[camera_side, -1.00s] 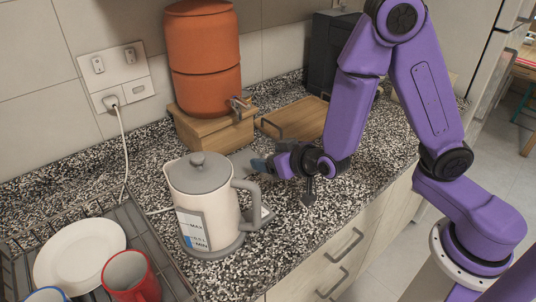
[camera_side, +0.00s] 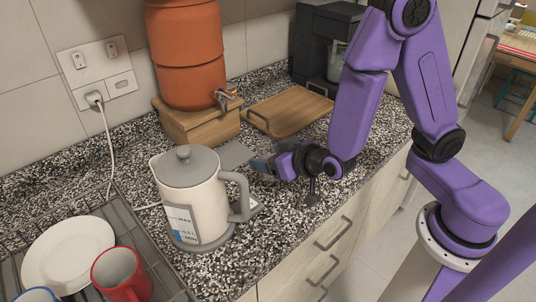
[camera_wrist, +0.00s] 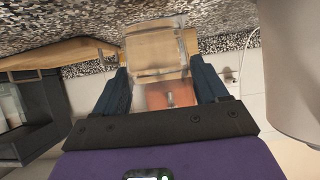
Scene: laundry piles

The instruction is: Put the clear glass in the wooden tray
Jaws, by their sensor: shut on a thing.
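The clear glass (camera_wrist: 157,50) shows in the wrist view between the two fingers of my gripper (camera_wrist: 160,85), which is shut on it. The wooden base and orange dispenser show through it. In the side view my gripper (camera_side: 262,165) is low over the counter, right of the kettle and in front of the wooden tray. I cannot clearly make out the glass there. The wooden tray (camera_side: 290,106) lies flat on the counter behind my gripper, with dark handles, and looks empty. Its edge also shows at left in the wrist view (camera_wrist: 60,53).
A cream kettle (camera_side: 195,200) stands left of my gripper, close by. An orange dispenser (camera_side: 185,55) with a tap sits on a wooden base (camera_side: 195,120) left of the tray. A black coffee machine (camera_side: 325,40) stands behind the tray. A dish rack (camera_side: 140,245) is at front left.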

